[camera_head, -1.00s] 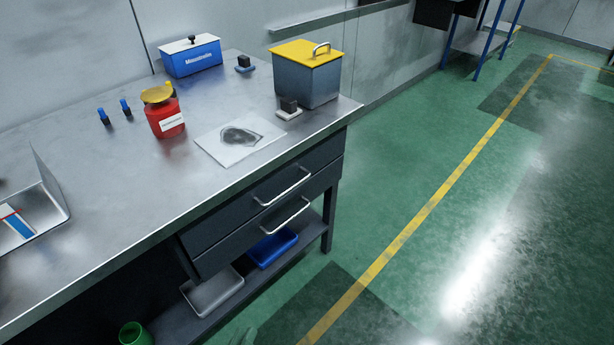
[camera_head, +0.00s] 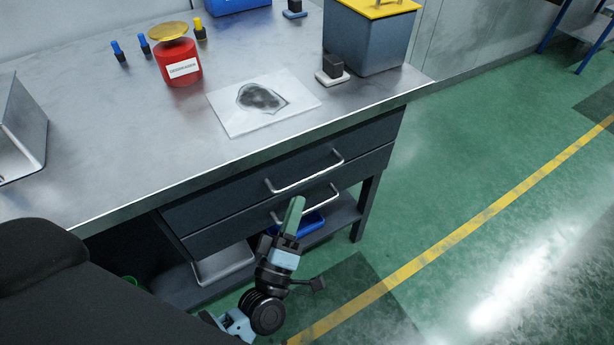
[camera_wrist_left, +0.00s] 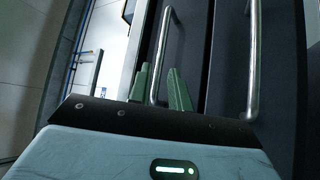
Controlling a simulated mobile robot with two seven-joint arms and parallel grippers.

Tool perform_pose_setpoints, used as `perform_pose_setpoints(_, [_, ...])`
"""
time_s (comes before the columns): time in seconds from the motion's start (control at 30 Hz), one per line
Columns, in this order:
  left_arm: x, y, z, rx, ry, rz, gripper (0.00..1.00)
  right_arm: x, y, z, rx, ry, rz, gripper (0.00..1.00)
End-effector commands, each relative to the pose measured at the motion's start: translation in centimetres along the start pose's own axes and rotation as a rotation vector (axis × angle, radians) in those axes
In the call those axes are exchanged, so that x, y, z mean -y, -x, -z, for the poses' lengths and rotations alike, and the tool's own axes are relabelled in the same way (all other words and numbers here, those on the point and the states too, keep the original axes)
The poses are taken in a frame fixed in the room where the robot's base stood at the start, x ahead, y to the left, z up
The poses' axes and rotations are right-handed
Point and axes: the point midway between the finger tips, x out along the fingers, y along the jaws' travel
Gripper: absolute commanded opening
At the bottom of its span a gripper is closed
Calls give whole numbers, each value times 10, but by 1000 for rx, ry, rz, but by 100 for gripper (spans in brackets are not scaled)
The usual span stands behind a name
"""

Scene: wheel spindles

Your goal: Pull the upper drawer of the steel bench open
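The steel bench (camera_head: 100,140) has two dark drawers, both shut. The upper drawer (camera_head: 222,200) has a bar handle (camera_head: 308,176), and the lower drawer has a similar one (camera_head: 325,202). My left gripper (camera_head: 294,214) is in front of the drawers, its green fingers just below the upper handle in the head view. In the left wrist view the green fingers (camera_wrist_left: 160,86) are apart, with the upper handle (camera_wrist_left: 161,45) showing between them and a gap at each side. The lower handle (camera_wrist_left: 254,60) is to the right there. My right gripper is not in view.
On the benchtop stand a red container (camera_head: 178,65), a white sheet (camera_head: 240,118), a yellow-lidded box (camera_head: 368,42) and a small dark block on a pale base (camera_head: 332,72). A blue tray (camera_head: 308,224) and a grey tray (camera_head: 222,264) lie on the lower shelf. Green floor in front is open.

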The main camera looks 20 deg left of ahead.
Motion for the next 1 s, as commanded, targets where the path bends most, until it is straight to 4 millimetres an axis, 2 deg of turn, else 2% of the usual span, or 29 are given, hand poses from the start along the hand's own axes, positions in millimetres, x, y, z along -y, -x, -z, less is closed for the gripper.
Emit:
perform_pose_setpoints(0.2, [-2,-35,1,-2,-1,-3,20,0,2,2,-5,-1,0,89])
perform_pose_setpoints(0.4, [-1,-58,0,0,-1,-2,20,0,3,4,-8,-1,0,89])
perform_pose_setpoints(0.8, [0,-65,0,1,-1,1,20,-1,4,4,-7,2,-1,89])
perform_pose_setpoints(0.97, [0,-65,0,1,-1,0,0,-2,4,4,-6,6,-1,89])
perform_pose_setpoints(1.0, [0,-65,0,1,-1,0,0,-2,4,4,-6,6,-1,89])
